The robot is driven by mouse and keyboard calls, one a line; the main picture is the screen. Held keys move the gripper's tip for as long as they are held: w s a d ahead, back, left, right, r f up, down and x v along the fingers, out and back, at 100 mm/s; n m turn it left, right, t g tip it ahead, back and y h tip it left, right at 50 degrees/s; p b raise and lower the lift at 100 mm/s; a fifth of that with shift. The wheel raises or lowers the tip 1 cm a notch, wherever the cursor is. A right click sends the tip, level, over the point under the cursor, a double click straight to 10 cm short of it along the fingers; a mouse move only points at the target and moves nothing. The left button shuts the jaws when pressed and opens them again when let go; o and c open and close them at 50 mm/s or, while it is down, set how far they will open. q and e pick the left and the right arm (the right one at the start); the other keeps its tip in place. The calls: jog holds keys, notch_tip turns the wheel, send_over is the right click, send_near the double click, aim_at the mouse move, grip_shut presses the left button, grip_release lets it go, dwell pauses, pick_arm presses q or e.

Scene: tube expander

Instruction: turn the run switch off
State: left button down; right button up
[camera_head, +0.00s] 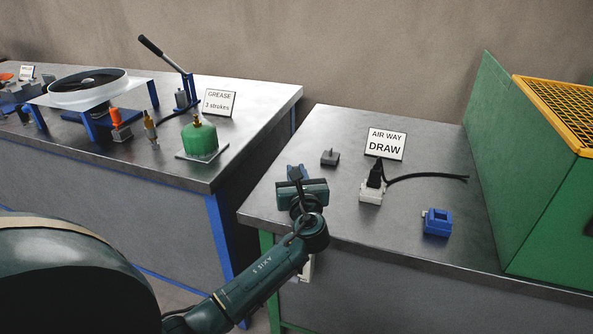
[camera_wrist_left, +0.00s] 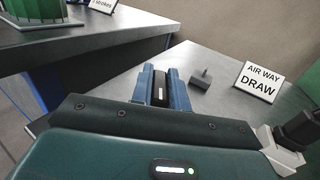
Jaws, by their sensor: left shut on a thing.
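My left gripper (camera_head: 295,174) is over the front left part of the right-hand bench. In the left wrist view its blue fingers (camera_wrist_left: 162,82) are shut on a narrow dark piece (camera_wrist_left: 160,92), mostly hidden between them. I cannot tell whether this piece is the run switch; no label naming the switch is readable. A small dark block with an upright stub (camera_head: 330,158) stands apart, beyond the fingers. It also shows in the left wrist view (camera_wrist_left: 201,80). My right gripper is out of view.
A white socket (camera_head: 371,194) with a black plug (camera_head: 375,175) and cable stands to the right, before the AIR WAY DRAW sign (camera_head: 385,144). A blue block (camera_head: 437,223) sits further right, near a green cabinet (camera_head: 505,165). A gap separates the left bench (camera_head: 255,98).

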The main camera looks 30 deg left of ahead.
pick_arm(q)
jog(key=shift+n+g+y, duration=0.3)
jog(key=shift+y, duration=0.1)
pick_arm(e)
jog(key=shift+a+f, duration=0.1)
pick_arm(q)
jog(key=c, duration=1.4)
grip_release()
jog(key=shift+o, duration=0.2)
jog(key=p+v, duration=0.1)
jog(key=v, duration=1.2)
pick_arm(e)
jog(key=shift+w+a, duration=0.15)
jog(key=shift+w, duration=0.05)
pick_arm(q)
jog(key=shift+d, duration=0.1)
